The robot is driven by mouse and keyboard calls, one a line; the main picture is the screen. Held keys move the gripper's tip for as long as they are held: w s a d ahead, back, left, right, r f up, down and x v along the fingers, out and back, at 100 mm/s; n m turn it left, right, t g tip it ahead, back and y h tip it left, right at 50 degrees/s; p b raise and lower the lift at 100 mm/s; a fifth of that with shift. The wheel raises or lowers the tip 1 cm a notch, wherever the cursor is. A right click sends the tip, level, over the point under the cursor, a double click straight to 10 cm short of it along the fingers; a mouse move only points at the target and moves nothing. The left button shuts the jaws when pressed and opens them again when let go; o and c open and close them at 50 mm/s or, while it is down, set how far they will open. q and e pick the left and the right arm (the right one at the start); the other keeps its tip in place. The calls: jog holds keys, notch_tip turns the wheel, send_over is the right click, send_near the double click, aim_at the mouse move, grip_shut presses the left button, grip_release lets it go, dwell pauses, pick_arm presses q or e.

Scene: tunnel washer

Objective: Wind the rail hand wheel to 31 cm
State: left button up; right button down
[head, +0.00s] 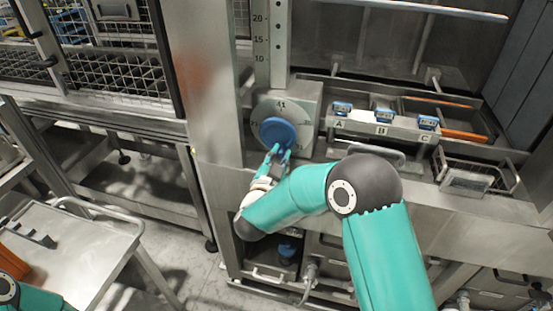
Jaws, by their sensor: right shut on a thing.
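A wire basket (466,178) stands further right. A steel post (205,80) rises left of the wheel. A steel trolley (75,250) stands at the lower left.

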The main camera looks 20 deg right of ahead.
jog(key=shift+s+d+r+n, duration=0.1)
jog(key=shift+s+d+n, duration=0.1)
jog(key=shift+n, duration=0.45)
jog(key=shift+s+d+n, duration=0.1)
jog(key=shift+d+n, duration=0.05)
jog(key=shift+n, duration=0.5)
jog(key=c, duration=1)
grip_release()
jog(key=shift+r, duration=0.1)
jog(key=shift+s+a, duration=0.35)
jog(key=shift+s, duration=0.05)
jog(key=v, duration=1)
jog(key=shift+s+a, duration=0.25)
jog(key=shift+s, duration=0.1)
